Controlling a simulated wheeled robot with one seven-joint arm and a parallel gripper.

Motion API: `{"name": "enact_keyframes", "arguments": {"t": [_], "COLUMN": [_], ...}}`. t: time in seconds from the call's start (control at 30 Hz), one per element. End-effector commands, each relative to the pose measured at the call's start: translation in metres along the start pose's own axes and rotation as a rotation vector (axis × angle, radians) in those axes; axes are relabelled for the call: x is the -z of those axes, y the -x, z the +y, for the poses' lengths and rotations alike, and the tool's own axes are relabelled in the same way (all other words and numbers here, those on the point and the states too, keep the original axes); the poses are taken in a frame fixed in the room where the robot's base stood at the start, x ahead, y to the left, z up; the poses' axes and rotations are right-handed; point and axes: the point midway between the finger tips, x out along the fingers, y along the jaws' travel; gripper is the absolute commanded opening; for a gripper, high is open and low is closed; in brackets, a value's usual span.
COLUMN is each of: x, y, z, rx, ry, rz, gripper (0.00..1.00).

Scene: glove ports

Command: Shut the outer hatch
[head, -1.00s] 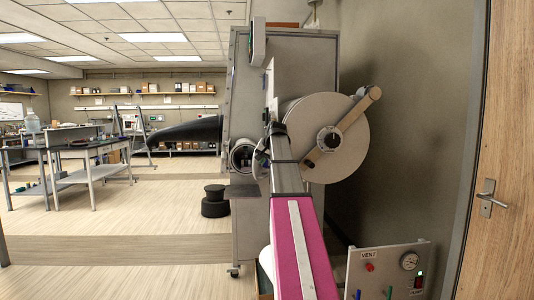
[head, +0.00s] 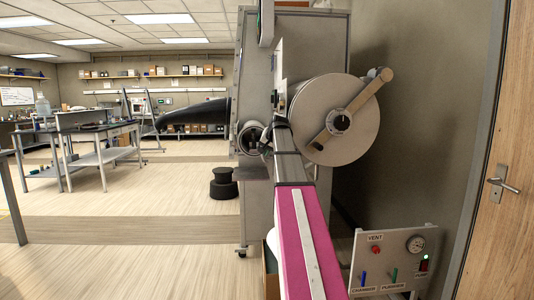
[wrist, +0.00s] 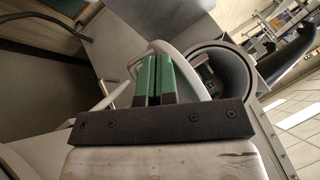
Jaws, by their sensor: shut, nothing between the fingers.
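The outer hatch appears to be the large round pale disc (head: 360,124) on the right side of the grey cabinet in the head view. A tan bar (head: 361,92) with a round hub lies slanted across its face. I cannot tell whether the disc is seated. My arm reaches forward just left of the disc and hides part of its left side. My gripper (wrist: 154,64) shows in the wrist view with its green fingers together and empty. A pale curved bar (wrist: 188,59) passes close behind the fingers; I cannot tell whether they touch.
A round port (wrist: 239,70) opens right of the fingers in the wrist view. A black glove (head: 193,115) sticks out left of the cabinet (head: 259,215). A control panel (head: 395,258) stands low right, near a wooden door (head: 508,130).

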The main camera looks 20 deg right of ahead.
Motion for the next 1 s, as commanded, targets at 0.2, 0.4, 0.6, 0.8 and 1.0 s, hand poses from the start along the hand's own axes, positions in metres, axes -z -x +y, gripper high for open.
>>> {"name": "enact_keyframes", "arguments": {"t": [0.2,0.4,0.6,0.8,1.0], "x": [-0.002,-0.001,0.005,0.018,0.033], "y": [-0.006,-0.019,-0.04,-0.063,-0.082], "z": [-0.013,-0.039,-0.072,-0.102,-0.123], "rx": [-0.026,-0.082,-0.16,-0.241,-0.31], "ry": [-0.046,-0.151,-0.297,-0.447,-0.577], "rz": [0.025,0.082,0.16,0.24,0.309], "gripper": [0.0,0.0,0.0,0.0,0.0]}}
